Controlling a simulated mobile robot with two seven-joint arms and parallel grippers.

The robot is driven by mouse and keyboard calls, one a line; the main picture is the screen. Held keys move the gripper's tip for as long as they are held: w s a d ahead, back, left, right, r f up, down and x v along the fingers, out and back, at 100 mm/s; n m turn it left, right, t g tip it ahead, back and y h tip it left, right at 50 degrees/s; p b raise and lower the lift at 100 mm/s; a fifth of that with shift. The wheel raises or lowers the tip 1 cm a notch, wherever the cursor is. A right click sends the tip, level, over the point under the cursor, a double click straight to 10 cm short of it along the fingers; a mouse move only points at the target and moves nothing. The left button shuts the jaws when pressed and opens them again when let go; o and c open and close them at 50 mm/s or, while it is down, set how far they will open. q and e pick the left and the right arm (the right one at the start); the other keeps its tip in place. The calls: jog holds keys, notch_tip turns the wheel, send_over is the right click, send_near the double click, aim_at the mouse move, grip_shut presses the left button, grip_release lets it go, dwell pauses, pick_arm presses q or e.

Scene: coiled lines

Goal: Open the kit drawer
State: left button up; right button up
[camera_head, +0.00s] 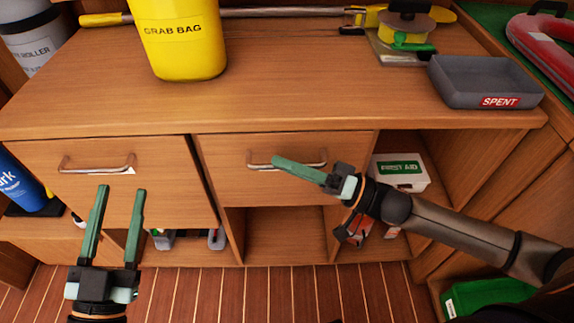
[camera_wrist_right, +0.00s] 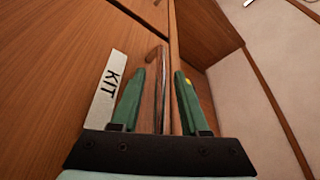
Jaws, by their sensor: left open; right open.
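The kit drawer's front (camera_head: 225,175) is wooden and looks closed in the head view. Its metal bar handle (camera_head: 318,158) also shows in the wrist view (camera_wrist_right: 158,55). A white KIT label (camera_wrist_right: 106,92) shows beside the handle in the wrist view; I cannot make it out in the head view. My right gripper (camera_head: 277,162) is open at this handle, with its green fingers on either side of the bar in the wrist view (camera_wrist_right: 166,75). Contact is unclear. My left gripper (camera_head: 121,190) is open and empty, below the handle of the left front.
The left wooden front (camera_head: 40,155) has a similar handle (camera_head: 97,168). On the counter (camera_head: 290,100) are a yellow grab bag bucket (camera_head: 180,55), a grey SPENT tray (camera_head: 470,95) and a reel. A first aid box (camera_head: 400,180) sits in the right cubby. The middle cubby looks empty.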

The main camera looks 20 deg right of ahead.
jog(key=shift+a, duration=0.1)
grip_shut()
dwell(0.3)
dwell(1.1)
